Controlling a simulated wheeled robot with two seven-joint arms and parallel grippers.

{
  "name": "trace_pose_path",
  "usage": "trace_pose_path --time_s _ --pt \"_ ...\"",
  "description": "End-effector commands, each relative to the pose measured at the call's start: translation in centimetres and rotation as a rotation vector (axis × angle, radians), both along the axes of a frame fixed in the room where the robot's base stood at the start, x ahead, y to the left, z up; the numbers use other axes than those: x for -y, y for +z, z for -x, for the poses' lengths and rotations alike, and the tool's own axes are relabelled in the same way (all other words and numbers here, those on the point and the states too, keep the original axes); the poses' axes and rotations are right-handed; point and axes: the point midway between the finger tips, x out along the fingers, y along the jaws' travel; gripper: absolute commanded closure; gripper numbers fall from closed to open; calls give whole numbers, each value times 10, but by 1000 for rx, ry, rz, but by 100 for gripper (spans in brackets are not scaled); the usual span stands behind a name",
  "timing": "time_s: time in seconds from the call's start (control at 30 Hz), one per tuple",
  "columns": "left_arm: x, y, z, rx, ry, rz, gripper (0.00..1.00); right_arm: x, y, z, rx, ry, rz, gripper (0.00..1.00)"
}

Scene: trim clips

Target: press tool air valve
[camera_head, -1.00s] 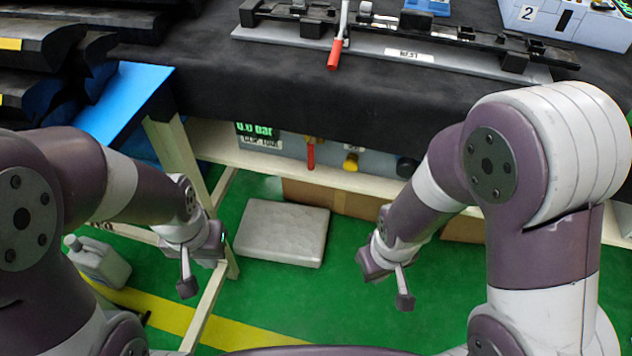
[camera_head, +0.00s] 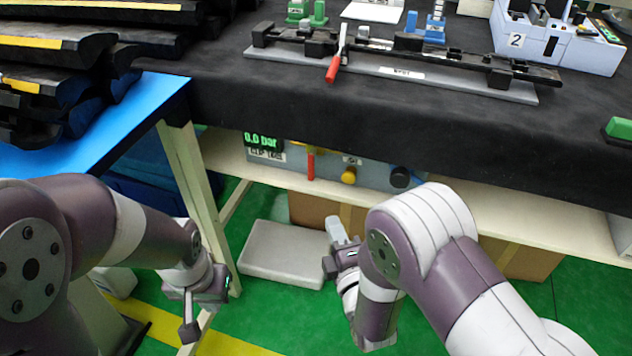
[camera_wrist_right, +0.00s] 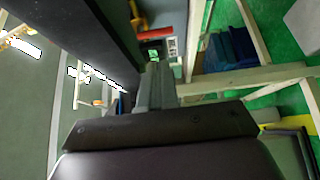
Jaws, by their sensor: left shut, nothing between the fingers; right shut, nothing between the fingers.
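A grey air panel (camera_head: 375,176) sits on the shelf under the table. It carries a green display (camera_head: 264,140) reading 0.0 bar, a red lever (camera_head: 310,164), a yellow knob (camera_head: 348,176) and a black knob (camera_head: 400,176). Which of these is the tool air valve I cannot tell; the labels are too small. My right gripper (camera_head: 337,229) is shut and empty, below and in front of the panel, apart from it. Its fingers (camera_wrist_right: 155,86) show in the right wrist view, with a red part (camera_wrist_right: 163,33) beyond them. My left gripper (camera_head: 188,332) is shut and empty, low at the left.
The black-covered table (camera_head: 400,110) overhangs the panel and holds a fixture with a red-handled clamp (camera_head: 334,66). A blue-topped stand (camera_head: 110,125) with a pale leg is at left. A grey slab (camera_head: 285,255) lies on the green floor; boxes stand under the shelf.

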Motion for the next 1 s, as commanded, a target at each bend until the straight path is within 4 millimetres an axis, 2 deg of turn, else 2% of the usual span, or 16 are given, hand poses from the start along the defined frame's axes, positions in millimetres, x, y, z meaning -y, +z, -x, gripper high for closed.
trace_pose_path --time_s 0.17,0.5,0.7,0.83,1.0 --pt "0 -5 0 0 0 0 100 -4 -2 -14 0 -1 -2 100" --pt "0 -25 0 0 0 0 100 -23 -4 -83 1 0 -2 100" --pt "0 -36 0 0 0 0 100 -32 -3 -117 2 -1 -2 100" --pt "0 -40 0 0 0 0 100 -36 -2 -130 0 1 -2 100" --pt "0 -40 0 0 0 0 100 -38 0 -135 -1 1 -2 100"
